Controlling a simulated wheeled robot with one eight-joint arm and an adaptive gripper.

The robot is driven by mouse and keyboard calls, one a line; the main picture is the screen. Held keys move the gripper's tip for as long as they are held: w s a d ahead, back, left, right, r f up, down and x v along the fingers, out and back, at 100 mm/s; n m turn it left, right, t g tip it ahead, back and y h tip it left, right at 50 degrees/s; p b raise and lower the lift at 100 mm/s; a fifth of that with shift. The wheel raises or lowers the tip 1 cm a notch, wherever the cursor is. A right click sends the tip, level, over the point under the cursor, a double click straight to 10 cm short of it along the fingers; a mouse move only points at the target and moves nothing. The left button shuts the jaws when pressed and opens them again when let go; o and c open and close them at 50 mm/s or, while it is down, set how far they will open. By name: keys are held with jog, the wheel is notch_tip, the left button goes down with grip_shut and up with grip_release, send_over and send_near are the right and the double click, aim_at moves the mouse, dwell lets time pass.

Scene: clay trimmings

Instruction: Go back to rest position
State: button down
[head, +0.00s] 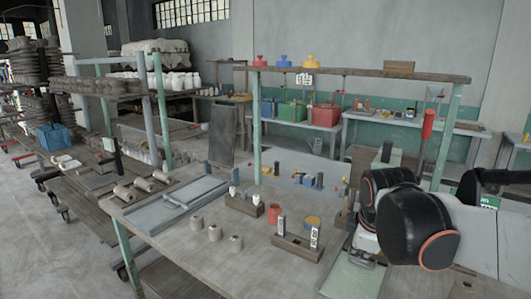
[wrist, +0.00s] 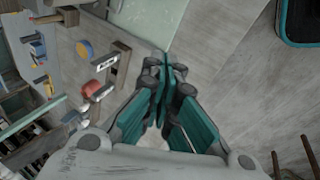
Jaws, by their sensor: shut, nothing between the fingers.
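My gripper (wrist: 166,82) shows in the wrist view with its teal-lined fingers together and nothing between them. It is above the workbench, and no object touches the fingertips in that view. In the head view my black and white arm is at the right, over the right end of the workbench (head: 262,262). The arm covers that end of the bench, and I cannot make out the fingertips there.
Small clay pieces (head: 215,233) stand on the bench. A wooden holder with labels (head: 297,247), a red cup (head: 274,213) and a blue-grey board (head: 175,204) are there too. A shelf (head: 360,74) rises behind.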

jog(key=s+a+f+m+t+y, duration=0.1)
jog(key=s+a+m+t, duration=0.1)
jog(key=s+m, duration=1)
jog(key=s, duration=0.4)
jog(key=shift+f+m, duration=0.25)
jog(key=shift+m, duration=0.15)
